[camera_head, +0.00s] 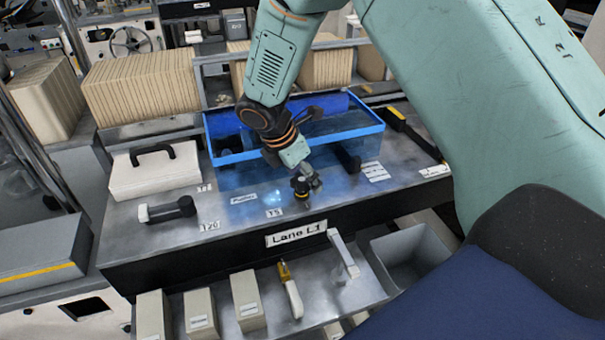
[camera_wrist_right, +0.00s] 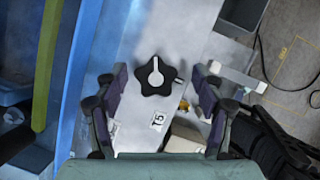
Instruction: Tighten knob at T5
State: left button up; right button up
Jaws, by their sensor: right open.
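The T5 knob (camera_wrist_right: 155,76) is a black star-shaped knob with a light pointer on top, seen from above in the right wrist view. The T5 label (camera_wrist_right: 157,121) is beside it on the metal bench; the label also shows in the head view (camera_head: 273,212). My right gripper (camera_wrist_right: 158,80) is open, with one finger on each side of the knob in the picture. Contact with the knob does not show. In the head view my right gripper (camera_head: 306,181) points down at the bench by the T5 label and partly hides the knob. My left gripper is not in view.
A blue-rimmed bin (camera_head: 225,158) is just behind. A white case (camera_head: 155,178) and a black-and-white handled tool (camera_head: 167,210) lie to the left. A lower shelf in front holds boxes (camera_head: 200,312), a yellow-and-white tool (camera_head: 290,290) and a grey tray (camera_head: 412,250).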

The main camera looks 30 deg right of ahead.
jog(key=shift+w+f, duration=0.1)
jog(key=shift+w, duration=0.15)
jog(key=shift+w+a+f, duration=0.1)
jog(key=shift+w, duration=0.05)
jog(key=shift+c, duration=1.3)
jog(key=shift+s, duration=0.25)
jog(key=c, duration=0.4)
jog(key=shift+w, duration=0.1)
jog(key=c, duration=0.5)
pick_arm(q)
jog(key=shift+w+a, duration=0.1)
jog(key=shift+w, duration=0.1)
